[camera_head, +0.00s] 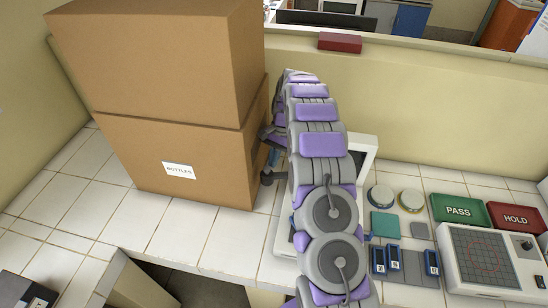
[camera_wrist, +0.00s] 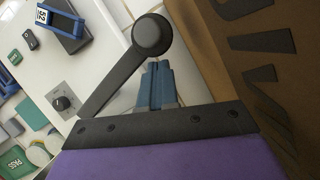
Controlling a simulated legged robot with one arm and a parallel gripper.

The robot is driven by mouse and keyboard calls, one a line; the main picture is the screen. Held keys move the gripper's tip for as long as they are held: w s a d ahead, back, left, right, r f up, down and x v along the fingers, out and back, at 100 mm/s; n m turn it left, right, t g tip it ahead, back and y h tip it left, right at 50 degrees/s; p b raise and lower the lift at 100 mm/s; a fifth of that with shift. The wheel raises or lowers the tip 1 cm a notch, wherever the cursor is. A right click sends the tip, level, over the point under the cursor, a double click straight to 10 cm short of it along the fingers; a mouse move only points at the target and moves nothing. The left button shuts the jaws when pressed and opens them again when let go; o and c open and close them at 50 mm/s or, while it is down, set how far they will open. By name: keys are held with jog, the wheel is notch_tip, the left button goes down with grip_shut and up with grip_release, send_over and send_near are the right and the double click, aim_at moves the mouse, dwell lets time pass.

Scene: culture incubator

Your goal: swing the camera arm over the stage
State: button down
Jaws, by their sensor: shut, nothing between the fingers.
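The camera arm (camera_wrist: 115,75) is a black bar with a round head, slanting across the wrist view above a white instrument (camera_wrist: 92,45). A blue item labelled 52 (camera_wrist: 62,16) lies on a dark plate, seemingly the stage (camera_wrist: 72,43), left of and apart from the round head. My gripper (camera_wrist: 155,75) has its blue fingers shut and empty, just below the round head; contact is unclear. In the head view, my gripper (camera_head: 272,158) shows beside the cardboard box. The white instrument (camera_head: 360,150) is mostly hidden behind my arm there.
Two stacked cardboard boxes (camera_head: 170,150) stand close left of my gripper; the box wall (camera_wrist: 265,75) fills the wrist view's right. Right of my arm are round dishes (camera_head: 381,197), blue labelled items (camera_head: 393,258), a green PASS tray (camera_head: 457,210), a red HOLD tray (camera_head: 515,217) and a gridded device (camera_head: 480,255).

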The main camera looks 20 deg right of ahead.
aim_at(271, 174)
jog(key=shift+s+a+n, duration=0.25)
jog(key=shift+s+n, duration=0.1)
jog(key=shift+n, duration=0.05)
jog(key=shift+s+a+n, duration=0.15)
jog(key=shift+s+n, duration=0.1)
jog(key=shift+n, duration=0.05)
jog(key=shift+s+a+n+g+h, duration=0.2)
jog(key=shift+s+a+n, duration=0.05)
jog(key=shift+s+n, duration=0.2)
jog(key=shift+s+a+n+g+h, duration=0.2)
jog(key=shift+s+n, duration=0.15)
jog(key=shift+s, duration=0.05)
jog(key=s+d+n+h+p, duration=0.2)
jog(key=s+n+h, duration=0.2)
jog(key=s+n, duration=0.7)
jog(key=shift+s+g+p, duration=0.4)
jog(key=shift+s, duration=0.5)
